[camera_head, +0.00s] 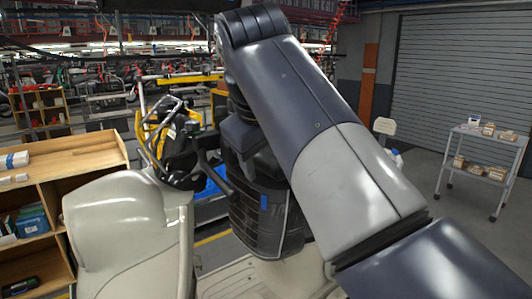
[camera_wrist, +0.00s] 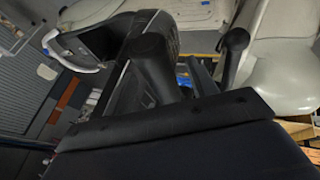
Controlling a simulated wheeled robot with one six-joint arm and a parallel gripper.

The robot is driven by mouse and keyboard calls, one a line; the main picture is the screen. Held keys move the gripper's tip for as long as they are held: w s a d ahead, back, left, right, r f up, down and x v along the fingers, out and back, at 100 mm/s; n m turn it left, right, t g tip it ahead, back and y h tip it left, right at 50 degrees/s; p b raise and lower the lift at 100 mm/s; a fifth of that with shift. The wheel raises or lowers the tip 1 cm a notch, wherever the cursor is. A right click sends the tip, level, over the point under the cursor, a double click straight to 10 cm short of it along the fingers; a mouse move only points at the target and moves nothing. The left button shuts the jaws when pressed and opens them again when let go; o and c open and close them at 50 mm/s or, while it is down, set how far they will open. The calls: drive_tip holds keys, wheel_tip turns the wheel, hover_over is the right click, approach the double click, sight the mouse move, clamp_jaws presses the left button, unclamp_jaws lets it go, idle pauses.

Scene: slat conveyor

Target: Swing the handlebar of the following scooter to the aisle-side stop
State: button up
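A cream scooter (camera_head: 125,225) stands at the lower left of the head view, with a dark, tubular handlebar area (camera_head: 165,135) above its body. A black grip-like bar (camera_head: 208,165) points toward my arm. In the wrist view, a dark gripper body fills the bottom. A black rounded bar (camera_wrist: 235,50) stands beyond it at the upper right, beside cream panels (camera_wrist: 275,45). Whether the fingers touch anything cannot be told.
A wooden shelf unit (camera_head: 75,165) with boxes stands at the left.

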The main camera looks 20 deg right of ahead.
drive_tip(key=c, duration=1.1)
drive_tip(key=shift+o, duration=0.2)
drive_tip(key=shift+w+d+f+n+t+y+b, duration=0.25)
drive_tip(key=shift+d+f+b, duration=0.25)
drive_tip(key=shift+d, duration=0.3)
drive_tip(key=shift+w+d+f+n+t+y+b, duration=0.15)
drive_tip(key=shift+w+d+f+n+t+b, duration=0.2)
drive_tip(key=shift+d, duration=0.4)
drive_tip(key=shift+s+f, duration=0.1)
drive_tip(key=shift+s, duration=0.05)
drive_tip(key=shift+w+d+f+n+y+b, duration=0.15)
drive_tip(key=shift+w+d+f+b, duration=0.15)
drive_tip(key=shift+d, duration=0.2)
drive_tip(key=shift+w+d+f+n+y+b, duration=0.15)
drive_tip(key=shift+d+f+n+b, duration=0.15)
drive_tip(key=shift+d, duration=0.2)
drive_tip(key=shift+w+d+f+n+y+b, duration=0.1)
drive_tip(key=shift+w+d+f+b, duration=0.2)
drive_tip(key=shift+d, duration=0.2)
drive_tip(key=shift+w+d+f+n+t+y+b, duration=0.3)
drive_tip(key=shift+w+d+f, duration=0.15)
drive_tip(key=shift+d, duration=0.25)
drive_tip(key=shift+w+d+f+n+t+y+b, duration=0.15)
drive_tip(key=shift+w+d+f+n+t+y, duration=0.1)
drive_tip(key=shift+w+d+f, duration=0.35)
drive_tip(key=shift+s+d+r, duration=0.1)
drive_tip(key=shift+s+d, duration=0.05)
